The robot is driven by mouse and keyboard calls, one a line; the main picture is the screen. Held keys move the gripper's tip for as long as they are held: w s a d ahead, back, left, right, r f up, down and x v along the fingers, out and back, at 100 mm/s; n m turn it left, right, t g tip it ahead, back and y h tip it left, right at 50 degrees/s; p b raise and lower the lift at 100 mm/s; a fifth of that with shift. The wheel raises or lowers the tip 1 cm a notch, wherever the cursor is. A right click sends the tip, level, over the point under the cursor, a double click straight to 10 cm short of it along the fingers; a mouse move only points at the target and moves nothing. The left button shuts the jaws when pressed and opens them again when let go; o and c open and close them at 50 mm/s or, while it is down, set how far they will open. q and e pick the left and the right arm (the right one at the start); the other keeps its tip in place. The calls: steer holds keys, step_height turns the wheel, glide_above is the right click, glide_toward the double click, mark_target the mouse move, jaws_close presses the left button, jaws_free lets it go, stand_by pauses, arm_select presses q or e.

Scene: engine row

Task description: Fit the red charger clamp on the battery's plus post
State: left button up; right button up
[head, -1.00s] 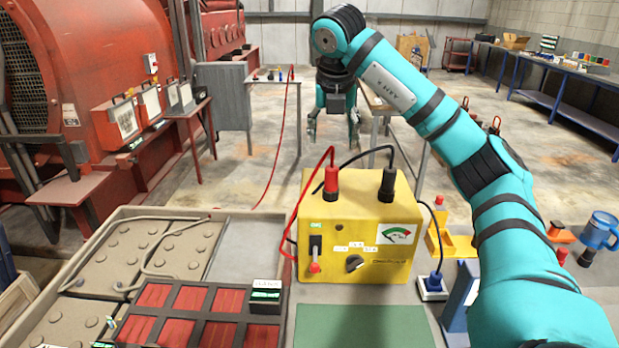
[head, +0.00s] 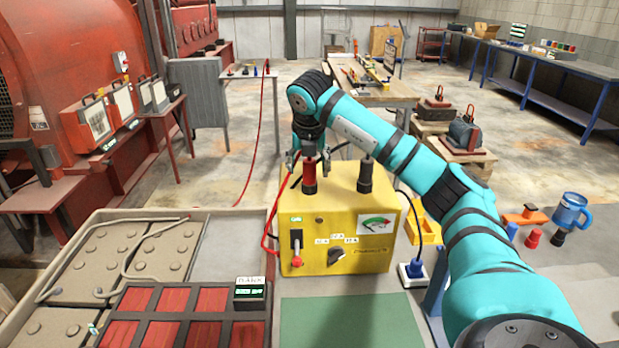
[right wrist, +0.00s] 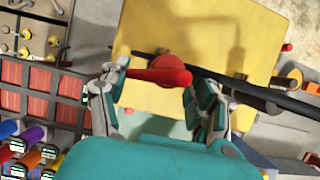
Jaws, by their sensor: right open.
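The red charger clamp (head: 309,176) stands upright on top of the yellow charger (head: 340,257), beside the black clamp (head: 365,176). My right gripper (head: 307,157) is at the top of the red clamp. In the right wrist view its open fingers (right wrist: 155,88) lie on either side of the red clamp (right wrist: 168,72); I cannot tell whether they touch it. Grey battery blocks (head: 110,245) with round caps sit in a tray at the left. I cannot pick out the plus post. My left gripper is not in view.
A dark-framed red panel (head: 187,318) lies in front of the battery blocks, with a small display (head: 250,289) at its corner. A green mat (head: 348,323) lies clear before the charger. A blue mug (head: 571,217) and small coloured parts stand at the right.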

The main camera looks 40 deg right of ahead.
mark_target(309, 175)
steer(key=x, duration=0.2)
steer(key=p+x, duration=0.1)
steer(key=shift+s+d+f, duration=0.15)
steer(key=shift+d+f, duration=0.05)
steer(key=shift+f, duration=0.3)
steer(key=c, duration=0.4)
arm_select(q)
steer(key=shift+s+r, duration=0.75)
arm_select(e)
jaws_close()
